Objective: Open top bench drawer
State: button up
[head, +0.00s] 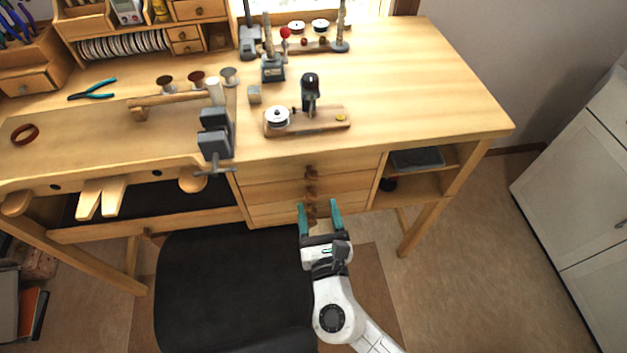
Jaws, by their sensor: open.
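A wooden workbench has a stack of three drawers under its top, right of the middle. The top drawer (275,168) has a small brown knob (311,172) and looks shut. The middle drawer (270,190) and the bottom drawer (268,210) below it also look shut, with knobs in the same column. My gripper (319,207) is open, its two teal fingers pointing toward the drawer fronts. The fingers appear at the height of the bottom drawer in the picture, below the top knob. Nothing shows between them except part of the lower knobs. Their distance from the fronts is hard to tell.
A black stool seat (215,290) stands left of my arm, close to the drawers. An open shelf (425,182) is right of the drawers. A vise (215,135) and a wooden tool stand (306,121) sit on the benchtop. A white cabinet (580,180) stands far right.

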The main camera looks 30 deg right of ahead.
aim_at(311, 179)
jog(key=x, duration=0.7)
jog(key=shift+w, duration=0.1)
grip_shut()
dwell(0.4)
jog(key=shift+p, duration=0.3)
